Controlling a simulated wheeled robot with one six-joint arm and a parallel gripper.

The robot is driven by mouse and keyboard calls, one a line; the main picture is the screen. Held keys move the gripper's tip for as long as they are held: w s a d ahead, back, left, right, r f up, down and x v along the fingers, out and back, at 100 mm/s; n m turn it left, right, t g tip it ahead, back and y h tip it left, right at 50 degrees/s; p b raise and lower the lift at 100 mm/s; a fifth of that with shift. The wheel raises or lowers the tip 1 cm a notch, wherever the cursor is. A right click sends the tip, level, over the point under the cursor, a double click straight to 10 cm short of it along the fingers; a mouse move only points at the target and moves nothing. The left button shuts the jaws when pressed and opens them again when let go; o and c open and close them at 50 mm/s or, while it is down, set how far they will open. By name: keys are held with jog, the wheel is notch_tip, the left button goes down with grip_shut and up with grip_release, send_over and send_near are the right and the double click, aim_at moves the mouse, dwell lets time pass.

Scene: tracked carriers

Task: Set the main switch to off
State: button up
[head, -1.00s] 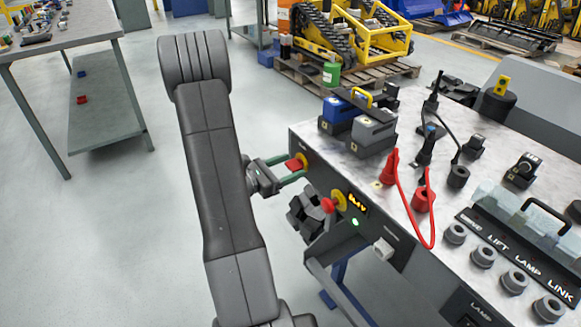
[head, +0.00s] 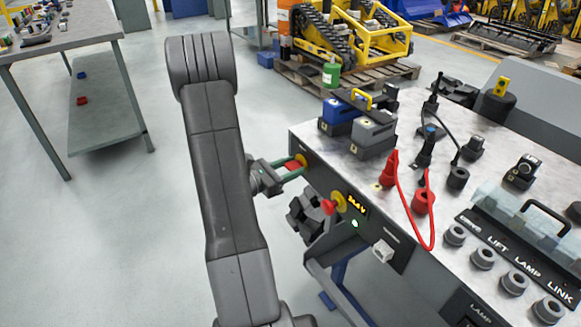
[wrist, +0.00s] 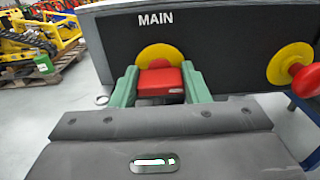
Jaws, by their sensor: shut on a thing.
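The main switch is a red handle (wrist: 160,82) on a round yellow plate (wrist: 158,54), under the word MAIN on the dark panel front. In the head view the red handle (head: 292,166) shows at the panel's left end. My gripper (wrist: 160,76) is shut on the handle, with one green finger on each side of it. In the head view my gripper (head: 285,168) reaches the panel from the left. The fingers partly hide the handle's sides, and I cannot tell which setting it points to.
A red mushroom button (head: 328,206) on a yellow plate sits right of the switch, beside a lit amber display (head: 357,204) and a green lamp (head: 355,224). Blue and grey blocks, red plugs and a red cable stand on the bench top (head: 310,131). The floor at left is open.

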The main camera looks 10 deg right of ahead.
jog(key=n+p, duration=0.4)
jog(key=shift+r, duration=0.15)
jog(key=n+p, duration=0.3)
jog(key=n, duration=0.1)
jog(key=shift+w+n+p, duration=0.1)
jog(key=shift+n+p, duration=0.2)
jog(key=shift+p, duration=0.1)
jog(key=n+p, duration=0.3)
jog(key=n, duration=0.1)
jog(key=shift+a+n, duration=0.1)
jog(key=shift+n, duration=0.2)
jog(key=shift+f+n+p, duration=0.2)
jog(key=shift+n+p, duration=0.6)
jog(key=shift+n, duration=0.3)
jog(key=shift+f+n+p, duration=0.15)
jog(key=shift+n+p, duration=0.65)
jog(key=shift+n, duration=0.3)
jog(key=o, duration=1)
